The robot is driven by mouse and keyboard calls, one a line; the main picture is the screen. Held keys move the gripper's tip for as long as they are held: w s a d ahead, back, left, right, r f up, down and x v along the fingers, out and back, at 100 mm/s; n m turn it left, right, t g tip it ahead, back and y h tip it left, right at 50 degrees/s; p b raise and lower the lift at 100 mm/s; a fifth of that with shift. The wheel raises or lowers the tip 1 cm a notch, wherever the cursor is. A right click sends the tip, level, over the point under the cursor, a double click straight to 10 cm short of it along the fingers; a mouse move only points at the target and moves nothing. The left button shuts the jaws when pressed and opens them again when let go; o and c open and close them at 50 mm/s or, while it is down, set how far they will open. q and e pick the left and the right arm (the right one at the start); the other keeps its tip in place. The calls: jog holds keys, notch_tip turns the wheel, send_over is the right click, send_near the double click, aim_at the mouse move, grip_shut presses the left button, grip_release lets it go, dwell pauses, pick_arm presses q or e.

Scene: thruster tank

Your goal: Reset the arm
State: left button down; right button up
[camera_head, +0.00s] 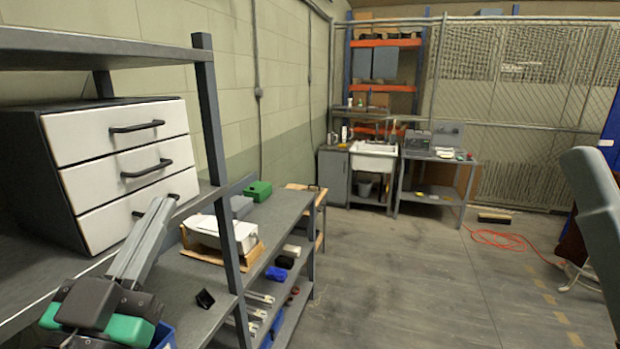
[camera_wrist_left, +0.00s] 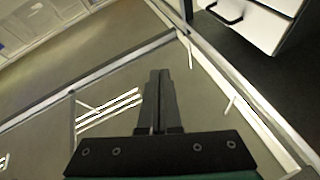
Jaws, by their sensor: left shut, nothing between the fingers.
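My left gripper (camera_head: 162,208) shows at the lower left in the head view, with grey fingers and a black and green body. Its fingers point up and away, in front of the lowest drawer of a cabinet (camera_head: 110,150). In the left wrist view the two fingers (camera_wrist_left: 159,76) lie together, shut with nothing between them. The cabinet has three white drawers with dark handles, and all look closed. My right gripper is not seen.
A grey shelf unit (camera_head: 222,180) with an upright post stands close by the left arm. A sink (camera_head: 374,158) stands at the back. An orange cable (camera_head: 497,238) lies on the otherwise mostly clear floor.

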pick_arm(q)
jog(key=s+r+n+t+p, duration=0.1)
jog(key=s+r+n+t, duration=0.25)
jog(key=s+r, duration=0.85)
notch_tip(320, 180, up, 19)
jog(key=m+p, duration=0.1)
jog(key=p, duration=2)
jog(key=shift+s+t, duration=0.2)
jog(key=shift+t, duration=0.15)
jog(key=shift+a, duration=0.1)
